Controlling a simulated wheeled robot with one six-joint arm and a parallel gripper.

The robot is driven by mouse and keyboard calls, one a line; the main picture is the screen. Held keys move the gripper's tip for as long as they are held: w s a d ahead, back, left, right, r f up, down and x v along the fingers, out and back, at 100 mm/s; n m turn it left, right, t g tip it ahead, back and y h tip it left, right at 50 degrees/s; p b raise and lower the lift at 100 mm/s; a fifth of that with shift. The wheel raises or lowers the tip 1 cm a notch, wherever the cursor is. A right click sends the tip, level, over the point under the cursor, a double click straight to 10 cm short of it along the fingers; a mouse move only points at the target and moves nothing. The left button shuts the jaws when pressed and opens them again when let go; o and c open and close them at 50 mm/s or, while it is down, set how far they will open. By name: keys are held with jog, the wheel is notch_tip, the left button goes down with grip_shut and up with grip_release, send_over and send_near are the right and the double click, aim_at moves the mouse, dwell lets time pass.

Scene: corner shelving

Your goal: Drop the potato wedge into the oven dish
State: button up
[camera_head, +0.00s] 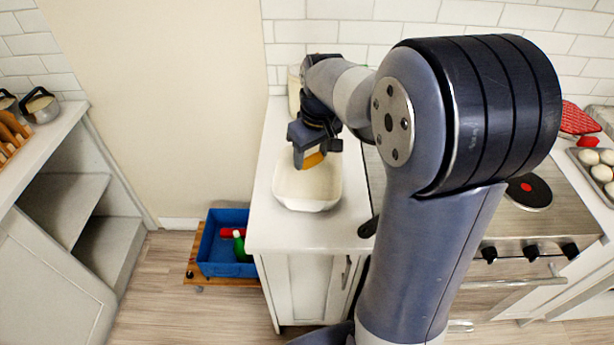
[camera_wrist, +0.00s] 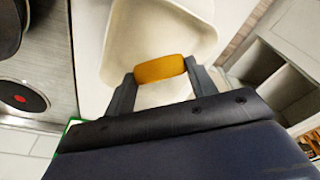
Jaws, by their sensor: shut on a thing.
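The potato wedge (camera_wrist: 160,69) is orange-brown and held between the two fingers of my gripper (camera_wrist: 156,80) in the wrist view. It also shows in the head view (camera_head: 314,159) just below my gripper (camera_head: 312,158). The oven dish (camera_head: 308,192) is cream-white with raised walls and stands on the white counter. In the wrist view the dish (camera_wrist: 150,28) lies beneath and beyond the wedge. My gripper is above the dish, toward its far part in the head view. The dish looks empty where it shows; my gripper hides part of it.
The white counter (camera_head: 275,232) bears the dish. A stove (camera_head: 520,220) is to the right. A cream container (camera_head: 294,92) stands behind my wrist. Two pots (camera_head: 42,107) stand on the left shelf unit.

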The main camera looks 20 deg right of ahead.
jog(key=w+f+b, duration=0.1)
jog(key=f, duration=0.1)
jog(key=w+d+f+b, duration=0.1)
jog(key=f, duration=0.1)
jog(key=w+d+f+b, duration=0.1)
jog(key=f, duration=0.1)
jog(key=shift+w+d, duration=0.15)
dwell(0.5)
jog(key=o, duration=1)
jog(key=shift+o, duration=0.2)
